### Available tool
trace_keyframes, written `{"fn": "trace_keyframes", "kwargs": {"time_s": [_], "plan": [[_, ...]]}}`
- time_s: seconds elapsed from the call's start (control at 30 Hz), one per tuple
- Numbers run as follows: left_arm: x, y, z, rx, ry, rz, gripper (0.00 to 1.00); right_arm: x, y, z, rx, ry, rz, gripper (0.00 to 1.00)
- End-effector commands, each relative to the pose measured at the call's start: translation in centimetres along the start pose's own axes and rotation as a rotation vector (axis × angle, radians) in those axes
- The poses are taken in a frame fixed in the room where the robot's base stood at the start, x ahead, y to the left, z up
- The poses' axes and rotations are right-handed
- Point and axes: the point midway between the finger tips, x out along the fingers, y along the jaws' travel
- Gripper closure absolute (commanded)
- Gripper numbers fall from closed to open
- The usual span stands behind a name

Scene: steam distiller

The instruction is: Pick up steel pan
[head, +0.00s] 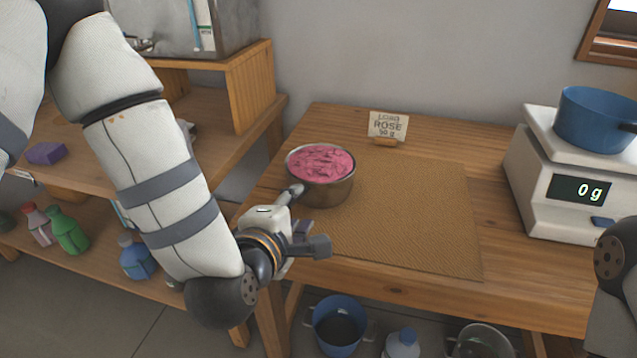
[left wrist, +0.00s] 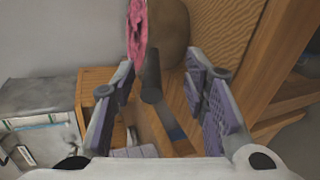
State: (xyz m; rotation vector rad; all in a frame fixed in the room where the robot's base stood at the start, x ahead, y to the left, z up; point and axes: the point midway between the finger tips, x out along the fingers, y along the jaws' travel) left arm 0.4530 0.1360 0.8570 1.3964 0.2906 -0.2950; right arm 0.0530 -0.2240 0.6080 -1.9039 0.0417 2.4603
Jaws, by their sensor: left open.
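The steel pan (head: 330,190) stands on the left part of the woven mat, full of pink petals (head: 320,161). Its dark handle (head: 290,194) points left and toward me. My left gripper (head: 308,238) is open, just in front of the handle in the head view. In the left wrist view the pan (left wrist: 172,35) is ahead at the top, and its handle (left wrist: 152,78) reaches down between my open fingers (left wrist: 168,100). The fingers do not close on it. Of my right arm only a part shows at the right edge; its gripper is out of view.
A blue pot (head: 592,118) sits on a white scale (head: 560,190) reading 0 g at the right. A card (head: 388,125) reading "LOAD ROSE 50 g" stands behind the woven mat (head: 420,220). The mat's right side is clear. A wooden shelf (head: 252,90) stands at the left.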

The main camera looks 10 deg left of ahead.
Motion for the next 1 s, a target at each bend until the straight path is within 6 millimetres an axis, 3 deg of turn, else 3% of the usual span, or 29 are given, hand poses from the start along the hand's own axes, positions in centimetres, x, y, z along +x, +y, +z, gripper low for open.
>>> {"fn": "trace_keyframes", "kwargs": {"time_s": [0.33,0.6,0.63,0.8,1.0], "plan": [[5.5,0.6,-0.9,0.002,-0.001,0.006,0.59,0.8,0.0,0.4,-0.001,-0.022,0.001,0.60],[6.2,0.9,-0.8,0.001,-0.002,0.008,0.59,0.8,0.0,0.5,-0.001,-0.023,0.001,0.60],[6.2,0.9,-0.8,0.001,-0.002,0.008,0.62,0.8,0.0,0.5,-0.001,-0.022,0.001,0.60],[6.2,0.9,-0.8,0.001,-0.002,0.008,1.00,0.8,0.0,0.4,-0.001,-0.022,0.001,0.60],[6.2,0.9,-0.8,0.001,-0.002,0.010,1.00,0.8,0.0,0.4,-0.002,-0.022,0.001,0.60]]}}
